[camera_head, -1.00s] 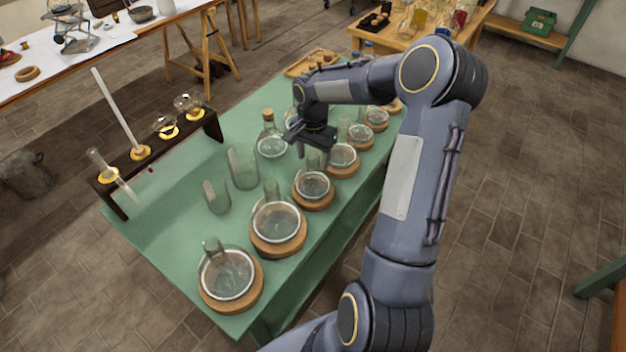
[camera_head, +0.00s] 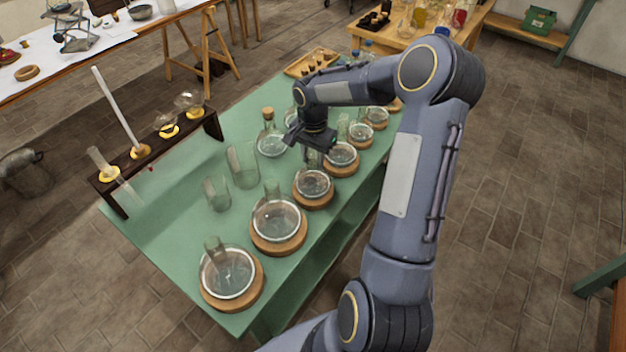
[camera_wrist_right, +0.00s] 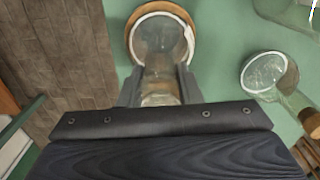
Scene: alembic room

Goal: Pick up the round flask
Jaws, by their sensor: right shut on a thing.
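A clear round flask (camera_head: 313,184) sits upright on a round cork ring in the row along the table's right side. In the right wrist view the flask (camera_wrist_right: 160,38) rests inside its ring, neck towards me. My right gripper (camera_head: 314,150) is above it, shut on its neck. In the wrist view the jaws (camera_wrist_right: 158,88) lie on either side of the neck. The fingertips partly hide the neck in the head view. My left gripper is not in view.
The green table (camera_head: 180,255) holds several similar flasks on rings, such as the nearest one (camera_head: 226,272). A corked flask (camera_head: 271,142) stands left of my gripper. Two glass beakers (camera_head: 242,166) and a dark rack (camera_head: 160,160) are further left.

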